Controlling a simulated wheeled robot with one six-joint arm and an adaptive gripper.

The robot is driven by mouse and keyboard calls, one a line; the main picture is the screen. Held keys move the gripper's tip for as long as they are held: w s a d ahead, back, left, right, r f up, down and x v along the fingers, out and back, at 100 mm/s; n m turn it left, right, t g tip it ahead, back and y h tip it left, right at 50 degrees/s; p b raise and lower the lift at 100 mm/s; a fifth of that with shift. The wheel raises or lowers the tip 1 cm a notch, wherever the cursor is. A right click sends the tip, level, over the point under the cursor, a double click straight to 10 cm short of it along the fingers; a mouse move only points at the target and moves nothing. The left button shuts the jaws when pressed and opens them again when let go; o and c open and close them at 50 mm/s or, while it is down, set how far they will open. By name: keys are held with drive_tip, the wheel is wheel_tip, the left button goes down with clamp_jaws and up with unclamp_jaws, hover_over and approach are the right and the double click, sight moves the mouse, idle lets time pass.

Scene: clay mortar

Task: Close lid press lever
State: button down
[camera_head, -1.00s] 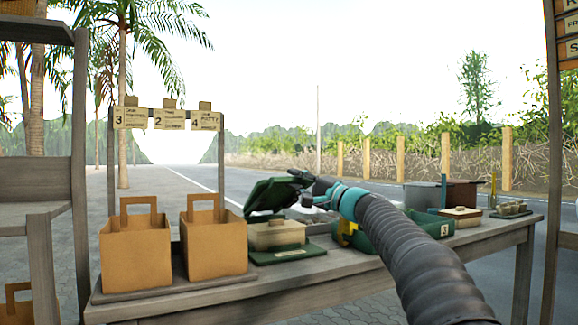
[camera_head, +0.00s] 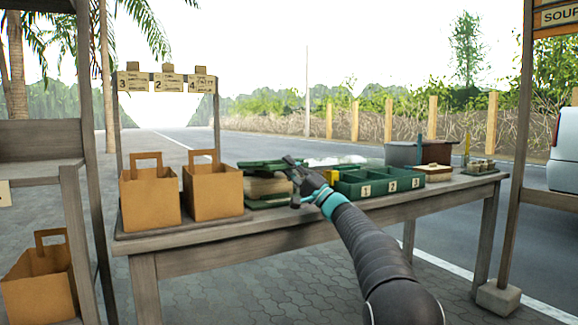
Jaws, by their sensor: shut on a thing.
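A beige box (camera_head: 268,187) stands on the table just right of the paper bags. Its green lid (camera_head: 262,166) lies nearly flat over the top. My gripper (camera_head: 289,172) is at the lid's right end, shut on the lid's edge, with the arm coming in from the lower right. My gripper covers the contact point and part of the box's right side. I cannot make out a separate lever.
Two paper bags (camera_head: 150,198) (camera_head: 212,189) stand on the left of the table (camera_head: 225,232). A green tray (camera_head: 378,184) with numbered compartments is right of my gripper. A grey bin (camera_head: 402,153) and a small beige box (camera_head: 434,171) stand farther right.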

drive_tip(key=shift+s+a, duration=0.1)
drive_tip(key=shift+a, duration=0.2)
drive_tip(key=c, duration=1.3)
unclamp_jaws()
drive_tip(key=o, duration=0.3)
drive_tip(key=shift+a, duration=0.3)
drive_tip(key=shift+d, duration=0.6)
drive_tip(key=shift+s+d+f, duration=0.25)
drive_tip(key=shift+d+f, duration=0.15)
drive_tip(key=v, duration=1)
drive_tip(key=shift+d, duration=0.4)
drive_tip(key=shift+f, duration=0.15)
